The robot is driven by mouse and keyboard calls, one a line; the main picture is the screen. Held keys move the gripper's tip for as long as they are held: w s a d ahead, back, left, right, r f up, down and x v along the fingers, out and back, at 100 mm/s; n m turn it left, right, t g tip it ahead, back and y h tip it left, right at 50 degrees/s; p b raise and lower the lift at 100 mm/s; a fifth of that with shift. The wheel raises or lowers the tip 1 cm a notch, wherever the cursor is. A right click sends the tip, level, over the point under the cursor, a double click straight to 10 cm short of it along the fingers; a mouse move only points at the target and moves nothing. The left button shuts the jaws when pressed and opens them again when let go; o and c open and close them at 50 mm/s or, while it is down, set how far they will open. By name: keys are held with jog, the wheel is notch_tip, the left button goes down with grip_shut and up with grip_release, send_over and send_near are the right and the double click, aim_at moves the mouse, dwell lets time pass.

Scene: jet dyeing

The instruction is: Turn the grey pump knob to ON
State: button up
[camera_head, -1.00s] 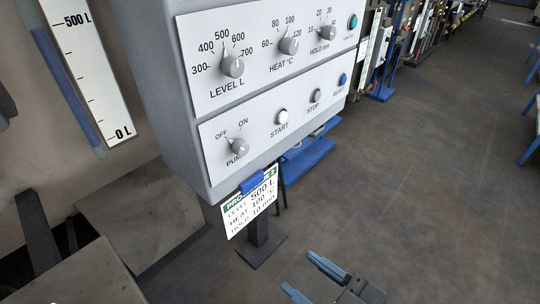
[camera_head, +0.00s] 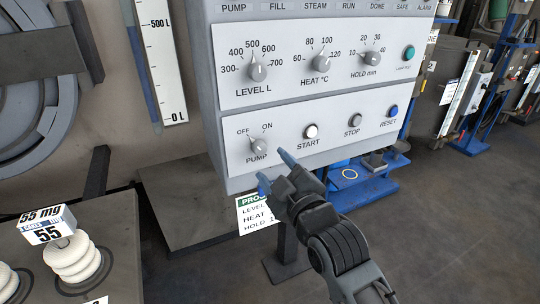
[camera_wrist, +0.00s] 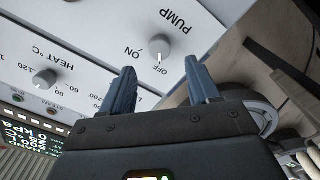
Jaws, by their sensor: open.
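The grey pump knob (camera_head: 258,144) is at the lower left of the white control panel (camera_head: 290,182). Its white mark points to OFF, with ON to the right in the head view. The knob also shows in the wrist view (camera_wrist: 158,46), ahead of the fingers and roughly between them, with its mark toward OFF. My gripper (camera_head: 276,170) has blue fingers and is open and empty. It is in front of the panel, just below and right of the knob in the head view. The fingers (camera_wrist: 159,72) appear apart from the knob.
To the right of the pump knob are the START button (camera_head: 311,131), STOP button (camera_head: 355,121) and blue RESET button (camera_head: 391,111). The level knob (camera_head: 258,72) and heat knob (camera_head: 321,63) sit above. A recipe card (camera_head: 254,214) hangs below the panel, partly behind my gripper.

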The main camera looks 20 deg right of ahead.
aim_at(261, 151)
jog(key=w, duration=0.7)
jog(key=shift+w, duration=0.15)
jog(key=shift+c, duration=0.3)
jog(key=c, duration=1)
